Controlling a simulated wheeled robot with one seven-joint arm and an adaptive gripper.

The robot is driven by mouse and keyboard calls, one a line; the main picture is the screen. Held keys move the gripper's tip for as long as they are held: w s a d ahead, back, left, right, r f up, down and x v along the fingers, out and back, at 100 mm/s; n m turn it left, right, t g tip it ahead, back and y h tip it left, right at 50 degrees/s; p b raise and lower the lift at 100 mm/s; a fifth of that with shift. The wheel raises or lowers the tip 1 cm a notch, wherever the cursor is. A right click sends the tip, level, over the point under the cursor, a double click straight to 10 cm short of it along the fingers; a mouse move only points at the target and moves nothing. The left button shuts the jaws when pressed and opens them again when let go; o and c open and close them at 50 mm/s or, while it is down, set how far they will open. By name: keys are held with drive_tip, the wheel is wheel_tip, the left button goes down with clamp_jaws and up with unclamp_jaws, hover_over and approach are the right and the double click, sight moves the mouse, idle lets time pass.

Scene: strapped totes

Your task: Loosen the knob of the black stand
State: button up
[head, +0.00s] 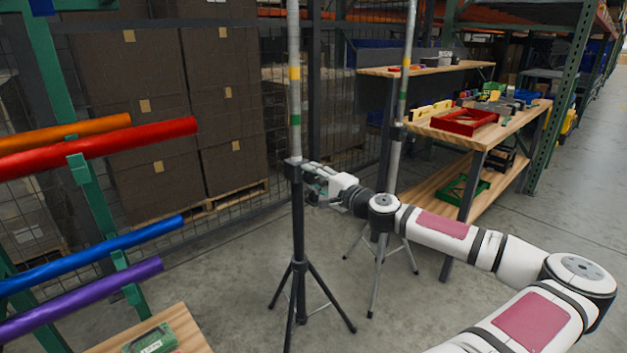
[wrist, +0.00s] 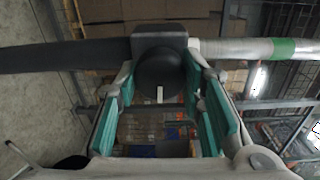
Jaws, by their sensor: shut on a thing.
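The black stand (head: 298,225) stands upright on splayed tripod legs, left of the picture's middle in the head view. A silver pole (head: 294,100) with yellow and green bands rises from its collar. In the wrist view the stand lies sideways, with its black tube (wrist: 60,56) at left and silver pole at right. The round black knob (wrist: 160,72), with a white mark, sits in front of the collar (wrist: 160,42). My gripper (head: 312,178) is at collar height, its teal-padded fingers (wrist: 160,88) on either side of the knob, shut on it.
A second, silver tripod stand (head: 394,160) is behind my arm. A wooden workbench (head: 450,130) with a red tray (head: 464,122) is at right. A rack with coloured tubes (head: 100,140) is at left. Stacked boxes are behind mesh fencing. Open floor lies right.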

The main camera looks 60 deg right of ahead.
drive_tip(key=n+b, duration=0.1)
drive_tip(key=n, duration=0.6)
drive_tip(key=shift+b, duration=0.4)
drive_tip(key=n+b, duration=0.1)
drive_tip(key=n, duration=0.3)
drive_tip(key=shift+a, duration=0.1)
drive_tip(key=shift+n+b, duration=0.3)
drive_tip(key=shift+n, duration=1.7)
drive_tip(key=o, duration=1.2)
drive_tip(key=shift+r, duration=0.1)
drive_tip(key=v, duration=1.2)
drive_tip(key=shift+a, duration=0.1)
drive_tip(key=shift+w, duration=0.1)
